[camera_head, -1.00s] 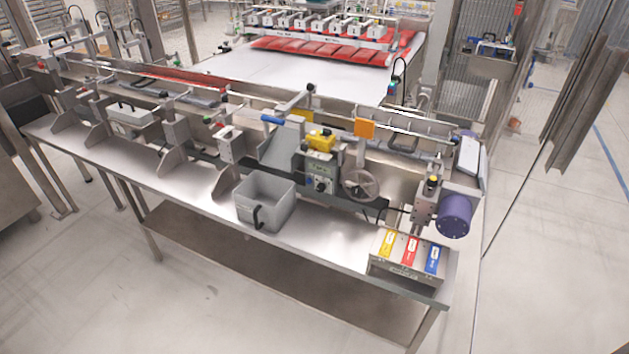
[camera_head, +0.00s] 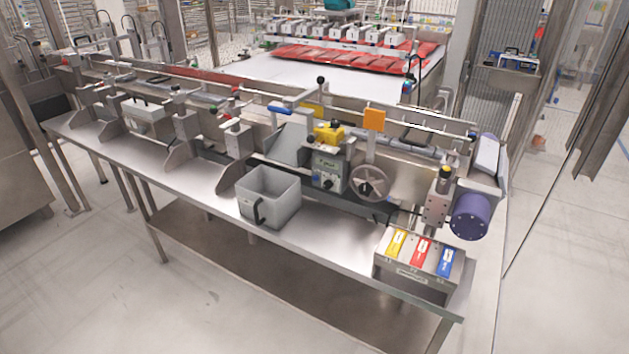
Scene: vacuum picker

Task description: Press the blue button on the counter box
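The counter box (camera_head: 412,275) is a grey metal box at the front right end of the steel table. Its sloped top carries a yellow button (camera_head: 397,244), a red button (camera_head: 421,252) and a blue button (camera_head: 446,262), from left to right. The blue button is at the right end of the row and nothing covers it. Neither of my grippers shows in the head view.
A grey open bin (camera_head: 270,197) stands on the steel table (camera_head: 330,245), left of the counter box. Behind the box are a purple cylinder (camera_head: 469,217) and a handwheel (camera_head: 370,182). Floor is clear in front of the table (camera_head: 220,310).

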